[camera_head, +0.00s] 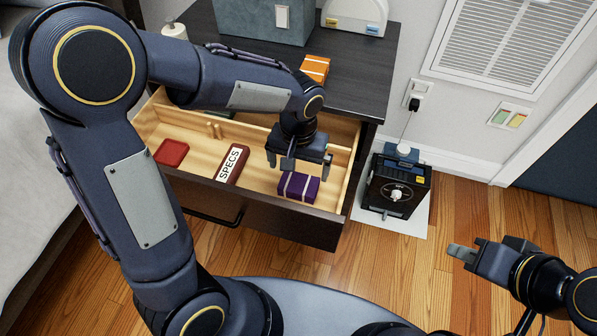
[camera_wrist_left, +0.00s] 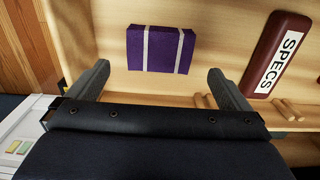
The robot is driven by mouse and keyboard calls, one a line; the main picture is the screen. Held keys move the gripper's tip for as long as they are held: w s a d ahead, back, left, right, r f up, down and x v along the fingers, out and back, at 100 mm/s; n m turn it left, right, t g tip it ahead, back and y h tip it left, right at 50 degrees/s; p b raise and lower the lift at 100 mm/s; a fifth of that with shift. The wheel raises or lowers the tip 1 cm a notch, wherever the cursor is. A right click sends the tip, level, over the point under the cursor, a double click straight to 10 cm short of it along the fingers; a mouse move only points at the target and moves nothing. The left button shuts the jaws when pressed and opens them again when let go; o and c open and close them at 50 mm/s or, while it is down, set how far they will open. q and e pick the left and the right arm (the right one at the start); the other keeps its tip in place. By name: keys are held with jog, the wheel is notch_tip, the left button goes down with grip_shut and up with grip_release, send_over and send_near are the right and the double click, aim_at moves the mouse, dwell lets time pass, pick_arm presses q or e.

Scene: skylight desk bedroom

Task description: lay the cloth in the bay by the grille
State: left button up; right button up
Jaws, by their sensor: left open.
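A purple folded cloth (camera_head: 298,187) with two pale stripes lies flat on the floor of the open wooden drawer (camera_head: 205,187), near its right end. My left gripper (camera_head: 298,163) is open and empty, pointing down above the cloth. In the left wrist view the cloth (camera_wrist_left: 160,49) lies ahead of the open fingertips, apart from them. The white wall grille (camera_head: 510,45) is at the upper right, beyond the drawer's right end. My right gripper (camera_head: 463,252) is over the wood floor at the lower right; its finger gap is unclear.
Wooden pegs (camera_head: 214,130) stand near a divider. An orange striped item (camera_head: 315,67) rests on the dresser top (camera_head: 365,62). A black boxy device (camera_head: 396,187) stands right of the drawer.

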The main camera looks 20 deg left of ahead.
aim_at(299, 184)
pick_arm(q)
jog(key=s+a+r+n+t+h, duration=0.1)
jog(key=s+a+r+t+h, duration=0.15)
jog(key=s+a+r, duration=0.65)
jog(key=s+r+n+t+h, duration=0.1)
jog(key=s+r+t, duration=0.1)
jog(key=s, duration=0.5)
jog(key=shift+t+p, duration=0.45)
jog(key=shift+t, duration=0.1)
